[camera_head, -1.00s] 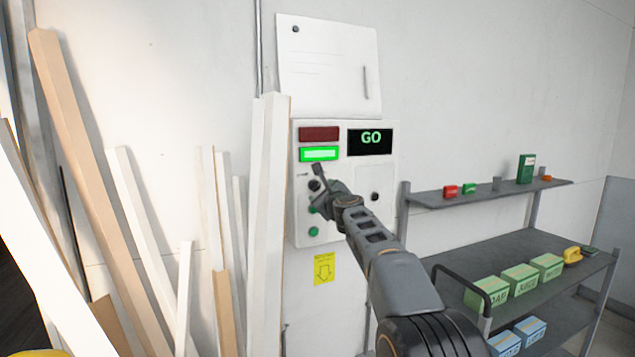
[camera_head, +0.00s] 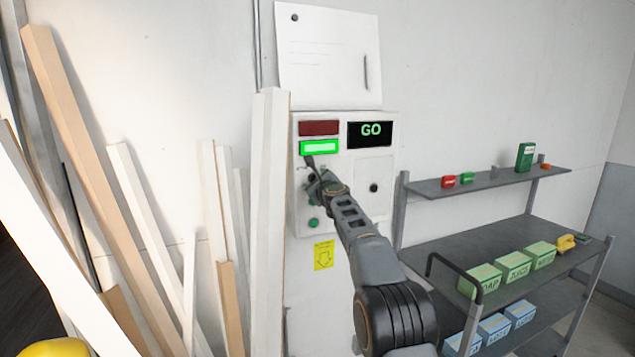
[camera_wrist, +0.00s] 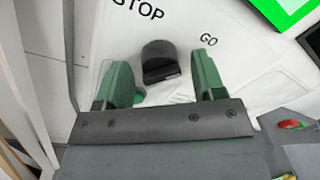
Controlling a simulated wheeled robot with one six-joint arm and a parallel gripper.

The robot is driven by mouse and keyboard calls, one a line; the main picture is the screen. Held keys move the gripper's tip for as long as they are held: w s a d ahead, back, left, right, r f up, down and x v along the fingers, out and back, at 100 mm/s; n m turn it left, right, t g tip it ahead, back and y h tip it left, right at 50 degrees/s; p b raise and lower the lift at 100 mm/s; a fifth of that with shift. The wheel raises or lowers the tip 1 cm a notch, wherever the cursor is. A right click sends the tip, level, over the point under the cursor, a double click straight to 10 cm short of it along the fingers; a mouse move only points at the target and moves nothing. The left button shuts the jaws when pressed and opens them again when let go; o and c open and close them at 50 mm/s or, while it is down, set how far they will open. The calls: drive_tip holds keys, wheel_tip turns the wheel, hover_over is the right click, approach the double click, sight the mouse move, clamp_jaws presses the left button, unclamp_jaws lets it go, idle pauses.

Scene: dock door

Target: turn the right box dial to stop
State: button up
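The control box (camera_head: 345,205) is on the wall in the head view, its screen (camera_head: 370,134) reading GO. Its green lamp (camera_head: 319,148) is lit and its red lamp (camera_head: 319,128) is dark. In the wrist view the black dial (camera_wrist: 159,62) sits between the labels STOP (camera_wrist: 138,8) and GO (camera_wrist: 209,40). My gripper (camera_wrist: 164,64) is open, with one green finger on each side of the dial and visible gaps between. In the head view my gripper (camera_head: 317,178) is at the left of the box and mostly hides the dial.
White and brown boards (camera_head: 150,235) lean on the wall left of the box. A grey cart (camera_head: 500,243) with green and blue boxes stands at the right. An open white panel (camera_head: 328,60) is above the box. A yellow label (camera_head: 323,255) is below.

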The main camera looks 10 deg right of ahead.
drive_tip(key=c, duration=0.7)
drive_tip(key=shift+d, duration=0.15)
drive_tip(key=shift+c, duration=0.6)
drive_tip(key=shift+f, duration=0.1)
